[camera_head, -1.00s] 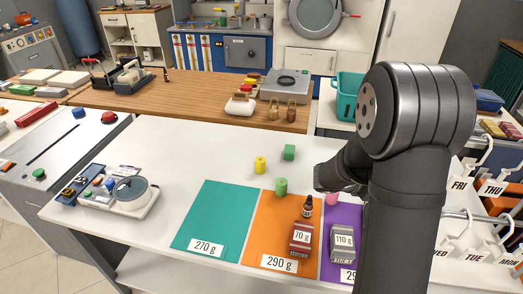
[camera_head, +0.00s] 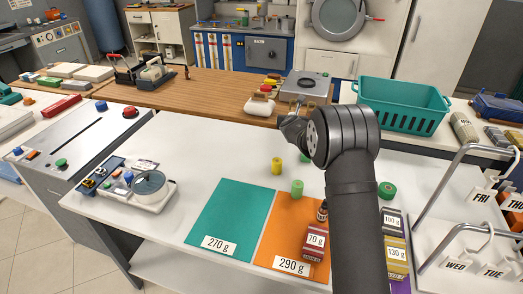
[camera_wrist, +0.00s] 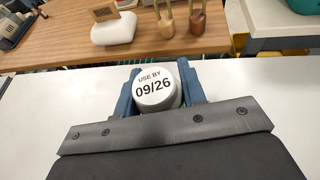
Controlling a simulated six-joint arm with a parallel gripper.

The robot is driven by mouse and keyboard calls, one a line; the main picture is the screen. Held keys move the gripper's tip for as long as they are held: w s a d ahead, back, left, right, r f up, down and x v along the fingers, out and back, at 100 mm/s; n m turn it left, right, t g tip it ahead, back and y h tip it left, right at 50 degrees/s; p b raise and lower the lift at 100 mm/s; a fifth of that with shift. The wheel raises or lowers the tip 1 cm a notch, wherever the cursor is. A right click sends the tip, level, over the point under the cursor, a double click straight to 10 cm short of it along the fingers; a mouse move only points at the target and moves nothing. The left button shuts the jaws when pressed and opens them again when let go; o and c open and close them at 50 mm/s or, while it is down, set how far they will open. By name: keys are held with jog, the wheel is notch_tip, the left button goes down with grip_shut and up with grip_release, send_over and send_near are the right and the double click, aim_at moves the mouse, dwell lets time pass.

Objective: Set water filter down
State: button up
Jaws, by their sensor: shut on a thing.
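The water filter (camera_wrist: 153,90) is a white cylinder marked "USE BY 09/26" on its end, seen in the wrist view. My gripper (camera_wrist: 158,88) is shut on it, with a blue finger on each side. The filter is over the white counter (camera_wrist: 55,85), near the wooden table; I cannot tell whether it touches the counter. In the head view my arm hides the filter and the fingertips.
The counter holds a teal mat (camera_head: 229,215), an orange mat (camera_head: 268,240) with a 70 g box (camera_head: 314,241), a yellow cylinder (camera_head: 277,166) and a green cylinder (camera_head: 297,188). A 130 g box (camera_head: 396,258) stands right of my arm. A teal basket (camera_head: 403,95) is behind.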

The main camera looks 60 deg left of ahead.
jog(key=shift+s+a+f, duration=1.35)
jog(key=shift+a+f, duration=0.3)
jog(key=shift+f, duration=0.2)
jog(key=shift+s+a+f, duration=1.35)
jog(key=shift+a+f, duration=0.25)
jog(key=shift+f, duration=0.2)
jog(key=shift+s+a+f, duration=1.35)
jog(key=shift+a+f, duration=0.3)
jog(key=shift+f, duration=0.2)
jog(key=shift+f, duration=0.15)
jog(key=o, duration=1.1)
jog(key=shift+r, duration=0.2)
jog(key=v, duration=1.2)
jog(key=shift+w+d+f, duration=0.1)
jog(key=shift+d, duration=0.05)
